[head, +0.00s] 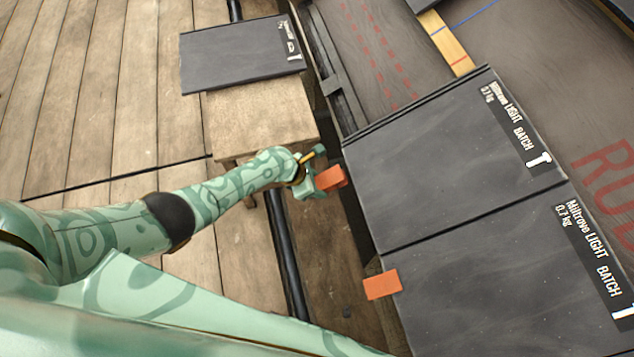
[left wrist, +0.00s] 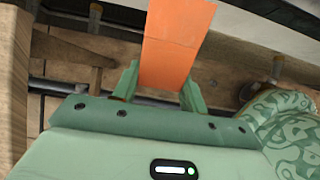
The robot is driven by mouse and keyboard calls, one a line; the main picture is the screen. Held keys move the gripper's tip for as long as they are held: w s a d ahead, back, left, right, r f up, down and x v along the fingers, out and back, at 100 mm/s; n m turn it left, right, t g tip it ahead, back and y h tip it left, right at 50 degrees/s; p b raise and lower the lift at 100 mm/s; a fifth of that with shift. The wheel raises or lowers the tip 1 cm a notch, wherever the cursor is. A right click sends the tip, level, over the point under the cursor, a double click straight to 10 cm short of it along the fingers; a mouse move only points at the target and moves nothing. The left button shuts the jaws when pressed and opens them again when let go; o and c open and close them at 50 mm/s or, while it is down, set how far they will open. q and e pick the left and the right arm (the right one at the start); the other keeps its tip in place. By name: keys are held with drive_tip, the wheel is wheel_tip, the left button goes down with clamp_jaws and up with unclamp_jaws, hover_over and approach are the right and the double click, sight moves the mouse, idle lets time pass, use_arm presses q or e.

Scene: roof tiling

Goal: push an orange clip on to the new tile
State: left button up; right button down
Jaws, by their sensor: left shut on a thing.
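My left gripper (head: 318,180) is shut on an orange clip (head: 332,178), just left of the near-left edge of the upper dark tile (head: 440,160). In the left wrist view the clip (left wrist: 172,45) stands out between the two green fingers (left wrist: 158,92). In the head view the clip's far end is close to the tile edge; I cannot tell if it touches. A second orange clip (head: 382,284) sits on the left edge of the lower dark tile (head: 500,290). My right gripper is not in view.
A loose dark tile (head: 240,55) lies on a wooden stand (head: 262,118) at upper left. A dark rail (head: 285,255) runs beside the roof edge. Underlay with red marks (head: 385,50) and a wooden batten (head: 446,45) lie above the tiles. Plank flooring (head: 100,90) is clear at left.

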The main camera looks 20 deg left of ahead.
sight(331, 176)
use_arm(q)
drive_tip(key=shift+w+d+r+p, duration=0.35)
drive_tip(key=shift+w+d+r, duration=0.3)
drive_tip(key=shift+d, duration=0.25)
drive_tip(key=shift+w+d+r+p, duration=0.3)
drive_tip(key=shift+w+d+r, duration=0.35)
drive_tip(key=shift+d, duration=0.2)
idle(2.5)
drive_tip(key=o, duration=1.5)
drive_tip(key=shift+s, duration=0.1)
drive_tip(key=shift+c, duration=0.2)
drive_tip(key=shift+f, duration=0.1)
